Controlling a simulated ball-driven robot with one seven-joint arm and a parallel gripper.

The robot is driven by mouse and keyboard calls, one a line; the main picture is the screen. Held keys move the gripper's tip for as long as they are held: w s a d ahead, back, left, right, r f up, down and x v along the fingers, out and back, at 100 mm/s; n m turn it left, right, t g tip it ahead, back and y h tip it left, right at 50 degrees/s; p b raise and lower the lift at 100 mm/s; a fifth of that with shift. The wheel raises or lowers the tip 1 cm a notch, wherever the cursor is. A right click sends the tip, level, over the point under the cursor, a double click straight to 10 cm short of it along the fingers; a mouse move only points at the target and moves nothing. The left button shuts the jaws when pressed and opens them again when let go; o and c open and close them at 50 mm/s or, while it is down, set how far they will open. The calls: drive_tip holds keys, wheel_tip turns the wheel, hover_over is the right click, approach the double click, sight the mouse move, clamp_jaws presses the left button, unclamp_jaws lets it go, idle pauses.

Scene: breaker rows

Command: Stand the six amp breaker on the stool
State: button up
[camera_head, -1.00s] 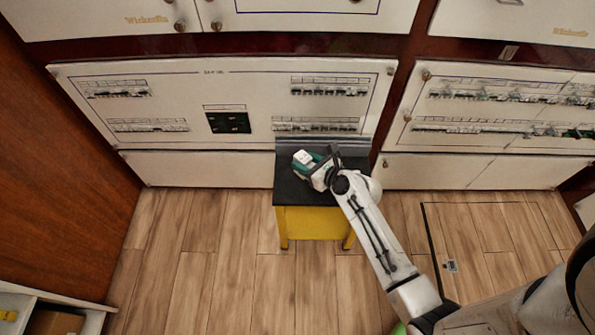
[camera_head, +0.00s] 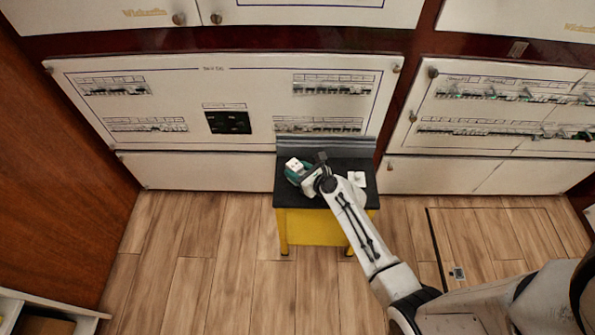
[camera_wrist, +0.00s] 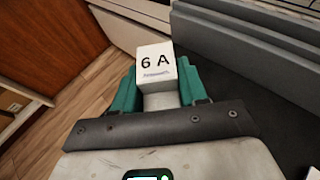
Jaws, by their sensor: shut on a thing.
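The six amp breaker (camera_wrist: 155,62) is a white block marked "6 A" in the wrist view. My gripper (camera_wrist: 160,92) is shut on it, with a teal finger on each side. In the head view the breaker (camera_head: 293,164) shows as a small white block at the tip of my gripper (camera_head: 297,173). Both are over the left part of the stool (camera_head: 343,163), which has a black top and a yellow body. The breaker's lower part is hidden, and I cannot tell whether it touches the stool top.
Another small white piece (camera_head: 357,178) lies on the stool's right side, beside my arm. A grey raised ledge (camera_head: 325,147) runs along the stool's back. Breaker panels (camera_head: 225,72) line the wall behind. The wooden floor (camera_head: 235,250) at left is clear.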

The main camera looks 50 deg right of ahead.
drive_tip(key=shift+f, duration=0.1)
drive_tip(key=o, duration=1.2)
